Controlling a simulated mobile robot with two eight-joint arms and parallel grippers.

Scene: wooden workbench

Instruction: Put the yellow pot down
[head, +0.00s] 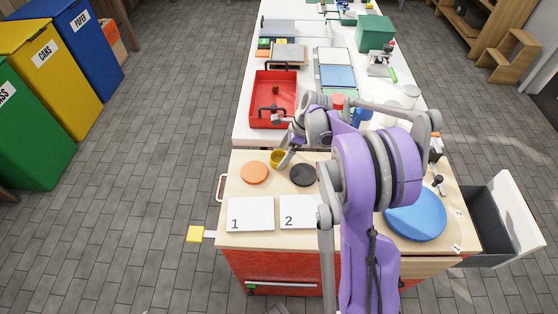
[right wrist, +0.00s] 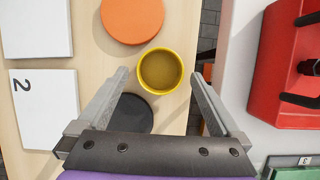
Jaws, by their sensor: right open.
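The small yellow pot (head: 278,158) stands upright on the light wooden bench top, near its back edge. In the head view it is between the orange disc (head: 254,173) and the black disc (head: 303,174). In the right wrist view the pot (right wrist: 160,71) shows its open rim from above and looks empty. My right gripper (head: 280,141) is open, its fingertips (right wrist: 160,75) on either side of the pot with a gap on each side. I cannot tell the height of the fingertips above the bench. My left gripper is not in view.
White cards 1 (head: 251,214) and 2 (head: 300,212) lie in front of the discs. A red tray (head: 273,92) stands on the white table behind. A blue round disc (head: 416,214) lies at right, near an open drawer (head: 503,222). My purple arm hides the middle of the bench.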

